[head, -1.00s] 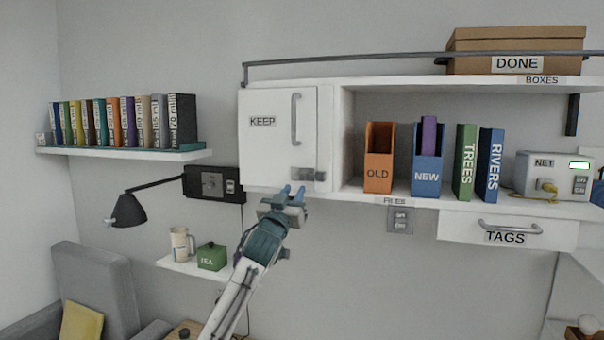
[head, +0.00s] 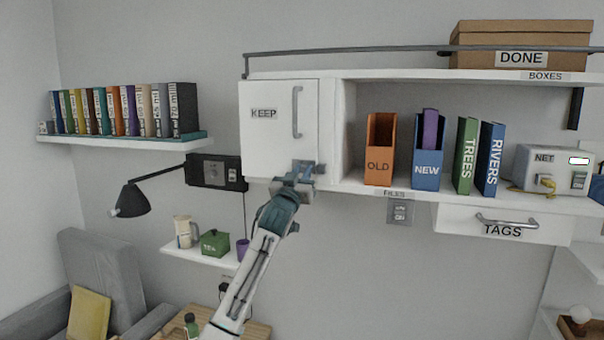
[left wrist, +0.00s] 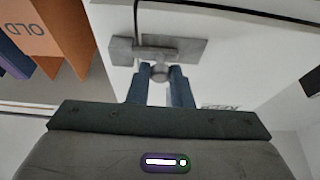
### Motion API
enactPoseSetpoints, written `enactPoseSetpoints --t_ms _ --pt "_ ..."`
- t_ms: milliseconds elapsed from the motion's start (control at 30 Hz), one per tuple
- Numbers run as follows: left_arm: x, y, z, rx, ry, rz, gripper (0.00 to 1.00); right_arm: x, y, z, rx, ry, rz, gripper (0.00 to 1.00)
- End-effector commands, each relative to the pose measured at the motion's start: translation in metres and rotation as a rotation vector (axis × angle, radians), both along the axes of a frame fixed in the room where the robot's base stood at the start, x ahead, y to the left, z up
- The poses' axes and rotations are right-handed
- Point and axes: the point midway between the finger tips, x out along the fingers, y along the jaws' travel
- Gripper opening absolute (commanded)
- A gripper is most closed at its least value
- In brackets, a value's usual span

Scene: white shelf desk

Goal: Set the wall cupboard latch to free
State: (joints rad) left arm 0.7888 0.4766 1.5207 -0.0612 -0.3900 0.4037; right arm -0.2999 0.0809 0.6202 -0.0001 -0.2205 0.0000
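The white wall cupboard (head: 265,140) marked KEEP hangs left of the open shelf, its door closed. Its grey latch (left wrist: 190,50) is at the door's lower right corner; in the head view my gripper partly covers it. A round latch knob (left wrist: 159,71) shows in the left wrist view. My left gripper (head: 307,170) is at the latch, reaching up from below. In the wrist view its two blue fingertips (left wrist: 160,77) stand apart, one on each side of the knob, very close to it. Contact is not clear. My right gripper is not in view.
A vertical door handle (head: 297,112) is above the latch. An orange OLD file box (head: 379,165) and a blue NEW file box (head: 428,168) stand on the shelf to the right.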

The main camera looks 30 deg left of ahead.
Motion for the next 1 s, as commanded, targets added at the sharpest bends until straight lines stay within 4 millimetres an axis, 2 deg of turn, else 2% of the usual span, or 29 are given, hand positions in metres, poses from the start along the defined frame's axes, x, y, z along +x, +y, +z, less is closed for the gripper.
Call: enactPoseSetpoints --t_ms 133,333,600,633,667,1000 --pt "-0.001 0.004 -0.001 0.001 0.001 0.0 0.0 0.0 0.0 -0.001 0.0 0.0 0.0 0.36" --pt "-0.007 0.027 -0.001 0.001 0.001 0.003 0.0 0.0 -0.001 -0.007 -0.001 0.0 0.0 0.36" --pt "-0.007 0.029 0.0 0.0 0.001 0.001 0.0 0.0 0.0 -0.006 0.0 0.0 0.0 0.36" --pt "-0.007 0.029 0.0 0.0 0.001 0.001 0.25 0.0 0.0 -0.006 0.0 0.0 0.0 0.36" --pt "-0.007 0.029 0.0 0.0 0.001 0.001 0.27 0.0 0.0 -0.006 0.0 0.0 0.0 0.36" --pt "-0.007 0.029 0.0 -0.001 0.001 0.001 0.27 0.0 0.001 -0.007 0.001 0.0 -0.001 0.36"
